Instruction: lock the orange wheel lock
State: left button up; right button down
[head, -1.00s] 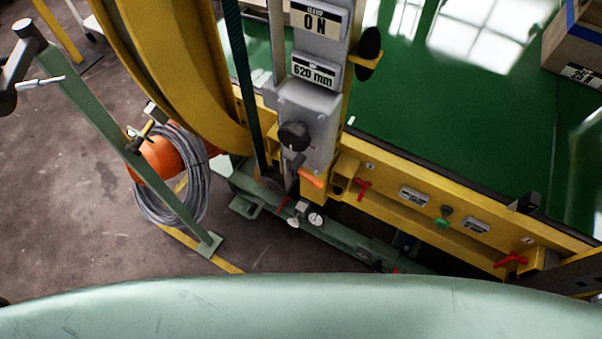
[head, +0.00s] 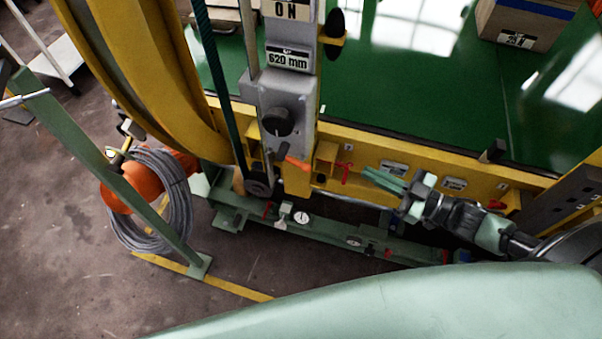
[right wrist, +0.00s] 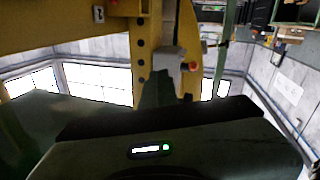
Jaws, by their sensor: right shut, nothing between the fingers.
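A small orange lever (head: 297,163), which looks like the orange wheel lock, sticks out to the right near the foot of the grey upright unit (head: 285,110). It is beside a yellow bracket and below a round black knob (head: 278,122). My right gripper (head: 370,178) comes in from the right in the head view, its pale green fingers shut and empty, pointing left toward the lever. It is clearly apart from the lever, in front of the yellow beam. The lever cannot be made out surely in the right wrist view. My left gripper is not in view.
A yellow beam (head: 345,139) with red handles (head: 345,172) runs along the green platform (head: 400,100). A green rail with a dial gauge (head: 302,217) lies low in front. At left, a green post (head: 120,185) stands before an orange drum with coiled grey cable (head: 178,200).

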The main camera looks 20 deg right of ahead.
jog(key=s+a+r+n+g+y, duration=0.2)
jog(key=s+a+r+y, duration=0.1)
jog(key=a+r, duration=0.2)
jog(key=shift+r+y, duration=0.3)
jog(key=shift+r, duration=0.45)
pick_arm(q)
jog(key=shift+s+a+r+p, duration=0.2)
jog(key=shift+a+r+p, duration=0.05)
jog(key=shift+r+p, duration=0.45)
pick_arm(e)
jog(key=w+a+f, duration=0.2)
jog(key=w+a, duration=0.5)
jog(key=a, duration=0.1)
jog(key=shift+a+f, duration=0.25)
jog(key=shift+a, duration=0.05)
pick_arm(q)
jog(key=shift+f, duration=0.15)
pick_arm(e)
jog(key=shift+w, duration=0.1)
